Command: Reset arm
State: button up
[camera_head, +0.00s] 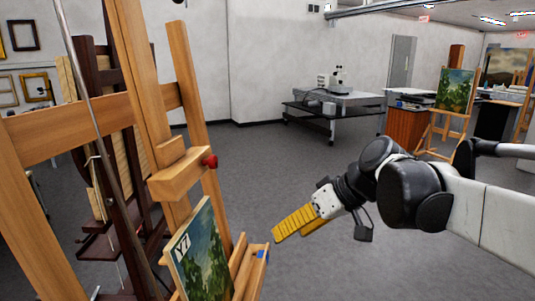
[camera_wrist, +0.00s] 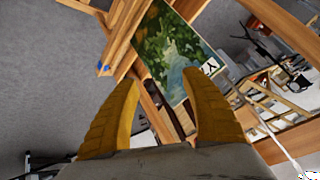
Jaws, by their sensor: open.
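My arm reaches in from the right in the head view, and my gripper (camera_head: 294,226) with its yellow fingers hangs in the air to the right of the near wooden easel. In the wrist view my gripper (camera_wrist: 160,90) is open, with the two yellow fingers apart and nothing between them. A small painting (camera_head: 203,256) marked "Y7" stands tilted on the easel's ledge, left of my gripper. The painting also shows in the wrist view (camera_wrist: 175,48), beyond the fingertips. My gripper does not touch it.
The near wooden easel (camera_head: 188,125) fills the left, with a red knob (camera_head: 210,161) and a ledge (camera_head: 250,268). A black cart (camera_head: 333,113) with a microscope stands at the back. Another easel (camera_head: 446,130) holds a painting at the right. Grey floor between is clear.

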jog(key=s+d+f+m+t+h+b, duration=0.1)
jog(key=s+d+f+m+h+b, duration=0.2)
jog(key=s+d+f, duration=0.3)
jog(key=s+d+f+m+t+h+b, duration=0.2)
jog(key=s+d+f+m+h+b, duration=0.1)
jog(key=s+d+f, duration=0.4)
jog(key=s+f+h, duration=0.1)
jog(key=s+f, duration=0.2)
jog(key=f, duration=0.2)
jog(key=shift+s+d+f+m+b, duration=0.2)
jog(key=shift+d+m+b, duration=0.1)
jog(key=shift+m, duration=0.1)
